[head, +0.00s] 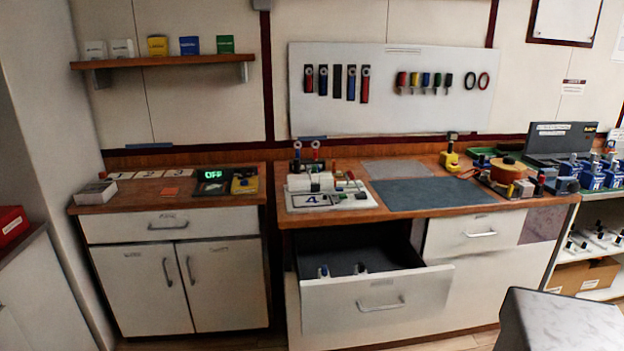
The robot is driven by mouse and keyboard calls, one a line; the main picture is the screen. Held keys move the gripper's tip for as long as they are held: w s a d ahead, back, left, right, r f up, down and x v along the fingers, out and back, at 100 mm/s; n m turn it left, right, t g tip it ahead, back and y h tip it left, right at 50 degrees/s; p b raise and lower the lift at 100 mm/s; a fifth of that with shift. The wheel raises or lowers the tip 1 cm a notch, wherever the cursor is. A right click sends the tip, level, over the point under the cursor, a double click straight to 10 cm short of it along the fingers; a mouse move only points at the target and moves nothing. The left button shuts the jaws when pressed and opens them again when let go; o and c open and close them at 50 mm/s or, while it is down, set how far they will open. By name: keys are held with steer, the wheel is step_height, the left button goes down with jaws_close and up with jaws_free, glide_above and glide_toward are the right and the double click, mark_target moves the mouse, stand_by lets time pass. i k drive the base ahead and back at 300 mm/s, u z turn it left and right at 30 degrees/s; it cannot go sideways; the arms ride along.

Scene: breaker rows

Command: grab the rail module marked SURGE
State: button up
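No label reading SURGE is legible at this distance. Two small white modules with dark blue parts stand in the open drawer (378,302), the left one (324,271) and the right one (360,268). Several small white and dark modules (577,243) sit on the shelf at the right. A white board marked 4 (328,203) lies on the bench with white blocks and small coloured parts on it; I cannot tell whether a module is among them. My gripper is not in view.
The drawer juts out below the bench (390,215). Its blue-grey mat (432,193) is bare. A yellow tool (450,158), an orange roll (507,170) and several blue devices (592,178) stand to the right.

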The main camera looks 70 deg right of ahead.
mark_target(313, 174)
steer(key=z, duration=0.2)
steer(key=i, duration=0.8)
steer(key=z, duration=0.85)
steer(key=i, duration=0.7)
steer(key=z, duration=0.35)
